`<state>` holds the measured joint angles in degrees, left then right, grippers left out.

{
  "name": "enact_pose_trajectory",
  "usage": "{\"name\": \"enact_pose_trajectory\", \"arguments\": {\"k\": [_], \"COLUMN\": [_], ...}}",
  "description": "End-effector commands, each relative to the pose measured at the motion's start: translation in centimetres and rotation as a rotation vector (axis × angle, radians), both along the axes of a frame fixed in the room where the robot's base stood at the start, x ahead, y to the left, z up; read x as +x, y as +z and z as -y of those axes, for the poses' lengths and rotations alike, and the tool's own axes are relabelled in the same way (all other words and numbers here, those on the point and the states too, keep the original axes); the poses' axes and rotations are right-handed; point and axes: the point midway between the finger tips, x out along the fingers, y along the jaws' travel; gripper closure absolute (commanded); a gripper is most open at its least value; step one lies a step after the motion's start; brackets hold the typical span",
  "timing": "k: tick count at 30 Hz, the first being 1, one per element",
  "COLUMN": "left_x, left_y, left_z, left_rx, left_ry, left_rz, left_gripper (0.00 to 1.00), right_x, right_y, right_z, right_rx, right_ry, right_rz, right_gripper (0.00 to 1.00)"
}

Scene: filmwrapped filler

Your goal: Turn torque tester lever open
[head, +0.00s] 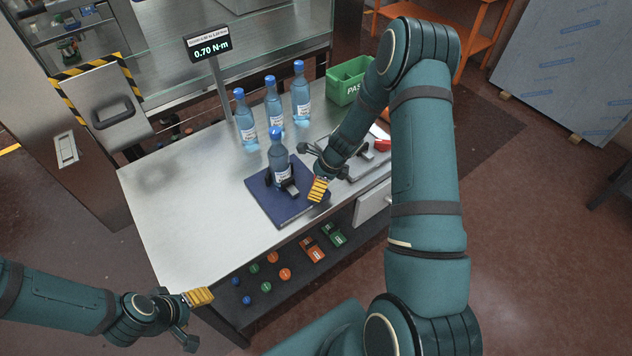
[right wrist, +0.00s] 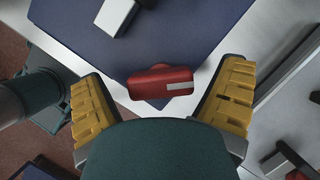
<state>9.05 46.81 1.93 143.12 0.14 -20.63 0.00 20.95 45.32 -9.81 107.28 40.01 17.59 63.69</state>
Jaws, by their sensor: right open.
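The torque tester has a dark blue base plate (head: 270,212) on the steel bench, and it also fills the top of the right wrist view (right wrist: 185,45). A blue-capped bottle (head: 278,160) stands upright between its dark clamp jaws (head: 289,188). A red lever (right wrist: 160,82) with a pale label shows at the plate's corner in the right wrist view; my gripper hides it in the head view. My right gripper (right wrist: 163,105) is open, its yellow fingers on either side of the lever with gaps. My left gripper (head: 197,317) appears open and empty beyond the bench's front left.
Several bottles (head: 272,103) stand behind the tester near the display (head: 211,49) reading 0.70 N·m. A green bin (head: 347,80) is at the back right. Coloured caps and small blocks lie on the lower shelf (head: 288,258). The bench's left part (head: 165,195) is clear.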

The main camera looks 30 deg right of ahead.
Motion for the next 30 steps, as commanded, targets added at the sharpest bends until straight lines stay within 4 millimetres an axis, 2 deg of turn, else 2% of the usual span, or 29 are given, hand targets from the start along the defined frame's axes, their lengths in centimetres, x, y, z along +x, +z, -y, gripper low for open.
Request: {"name": "enact_pose_trajectory", "arguments": {"k": [5, 6, 11, 12, 23, 30], "left_x": [0.01, 0.01, 0.01, 0.01, 0.02, 0.01], "left_y": [0.01, 0.01, 0.01, 0.01, 0.02, 0.05], "left_z": [0.00, 0.00, -0.01, -0.01, 0.00, 0.00], "left_rx": [0.000, 0.000, 0.000, 0.000, 0.000, 0.000], "left_ry": [0.000, 0.000, 0.000, 0.000, 0.000, 0.000], "left_rz": [0.000, 0.000, 0.000, 0.000, 0.000, 0.000], "left_gripper": [0.37, 0.37, 0.37, 0.37, 0.37, 0.37], "right_x": [0.01, 0.00, 0.00, 0.00, 0.02, 0.05], "right_y": [0.01, 0.02, 0.03, 0.03, 0.06, 0.07], "right_z": [0.01, 0.01, 0.02, 0.02, 0.05, 0.05], "right_rx": [0.000, 0.000, 0.000, 0.000, 0.000, -0.001], "right_ry": [0.000, 0.000, 0.000, 0.000, 0.030, 0.155], "right_rz": [0.000, 0.000, 0.000, 0.000, 0.000, 0.001], "right_gripper": [0.07, 0.13, 0.69, 0.76, 0.76, 0.76]}}
